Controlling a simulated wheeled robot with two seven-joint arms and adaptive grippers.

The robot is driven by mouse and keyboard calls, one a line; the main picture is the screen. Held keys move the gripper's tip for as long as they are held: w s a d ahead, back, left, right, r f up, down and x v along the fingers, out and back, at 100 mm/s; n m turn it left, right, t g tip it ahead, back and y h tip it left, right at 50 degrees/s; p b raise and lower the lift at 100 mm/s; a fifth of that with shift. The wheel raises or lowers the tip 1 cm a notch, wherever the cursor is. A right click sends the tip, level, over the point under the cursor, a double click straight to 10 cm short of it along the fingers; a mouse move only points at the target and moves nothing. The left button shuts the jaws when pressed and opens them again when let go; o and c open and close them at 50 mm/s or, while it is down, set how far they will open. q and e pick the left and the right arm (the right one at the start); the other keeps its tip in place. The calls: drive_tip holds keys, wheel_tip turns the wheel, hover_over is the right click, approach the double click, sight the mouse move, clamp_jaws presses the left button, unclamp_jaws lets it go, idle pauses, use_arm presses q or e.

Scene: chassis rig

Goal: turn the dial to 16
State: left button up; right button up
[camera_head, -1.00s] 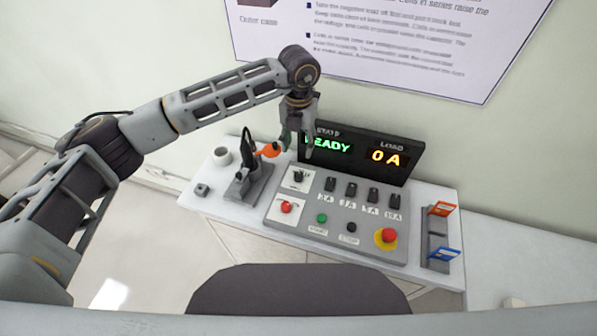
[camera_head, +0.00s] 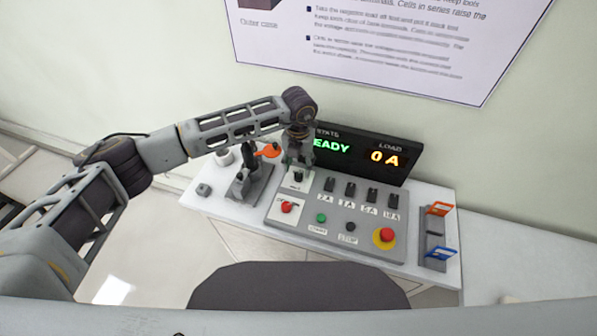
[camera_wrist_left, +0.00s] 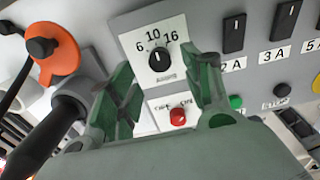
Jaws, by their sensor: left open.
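The dial (camera_wrist_left: 158,58) is a black knob on a white plate marked 6, 10 and 16 in the left wrist view. Its white pointer line points up, near the 10. In the head view the dial (camera_head: 297,177) sits at the upper left of the grey control panel (camera_head: 300,225). My left gripper (camera_head: 298,162) is just above the dial in the head view. In the left wrist view my left gripper (camera_wrist_left: 160,75) is open, with a green finger on each side of the dial plate and nothing between them. My right gripper is not in view.
A red knob (camera_head: 287,207) sits below the dial. A lever with an orange end (camera_head: 268,151) stands close on the left. Several black switches, a green button (camera_head: 321,218) and a red emergency button (camera_head: 388,235) are to the right. The display (camera_head: 362,157) stands behind.

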sight(299, 175)
use_arm(q)
drive_tip(key=shift+f+p, duration=0.3)
drive_tip(key=shift+f, duration=2.1)
drive_tip(key=shift+c, duration=0.2)
drive_tip(key=c, duration=1)
